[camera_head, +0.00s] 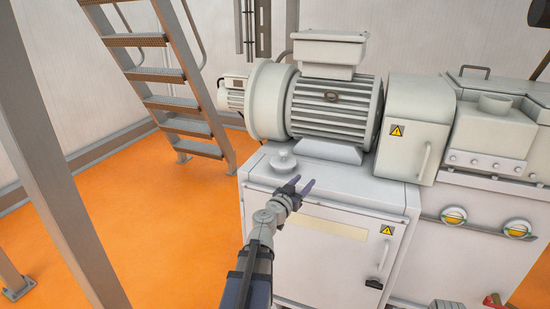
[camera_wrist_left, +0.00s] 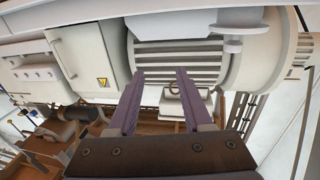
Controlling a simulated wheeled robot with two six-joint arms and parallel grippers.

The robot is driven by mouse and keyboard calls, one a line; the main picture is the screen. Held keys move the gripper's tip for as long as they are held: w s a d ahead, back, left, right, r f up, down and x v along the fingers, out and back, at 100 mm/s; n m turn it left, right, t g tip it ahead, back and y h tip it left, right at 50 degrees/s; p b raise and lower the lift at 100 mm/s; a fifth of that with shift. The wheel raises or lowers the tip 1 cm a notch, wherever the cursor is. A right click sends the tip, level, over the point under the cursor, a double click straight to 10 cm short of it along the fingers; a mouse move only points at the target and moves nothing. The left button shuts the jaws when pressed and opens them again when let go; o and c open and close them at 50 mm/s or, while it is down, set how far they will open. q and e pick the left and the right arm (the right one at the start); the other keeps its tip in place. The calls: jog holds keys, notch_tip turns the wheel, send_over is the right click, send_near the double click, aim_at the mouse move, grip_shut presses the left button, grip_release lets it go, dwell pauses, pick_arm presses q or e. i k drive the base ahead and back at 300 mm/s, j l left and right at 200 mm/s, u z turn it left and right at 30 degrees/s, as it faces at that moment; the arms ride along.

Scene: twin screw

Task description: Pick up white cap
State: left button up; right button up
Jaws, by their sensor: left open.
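The white cap (camera_head: 283,159) is a round disc with a small knob. It sits on the top of the white cabinet (camera_head: 330,180), near its left end and in front of the motor. In the left wrist view, which is upside down, the cap (camera_wrist_left: 231,23) is right of the fingers. My left gripper (camera_head: 302,184) is open and empty, with its purple fingers in front of and to the right of the cap, apart from it. Its fingers (camera_wrist_left: 157,73) point towards the motor in the wrist view. My right gripper is out of view.
A large finned motor (camera_head: 333,107) stands just behind the cap. A white housing (camera_head: 410,125) with a warning label is to the right. A metal stair (camera_head: 165,75) stands at the left on the orange floor. The cabinet top around the cap is clear.

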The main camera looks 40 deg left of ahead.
aim_at(283, 163)
jog(key=i+l+u, duration=0.2)
jog(key=i+u, duration=0.15)
jog(key=i+l+u, duration=0.35)
jog(key=i+l, duration=0.05)
jog(key=i, duration=0.1)
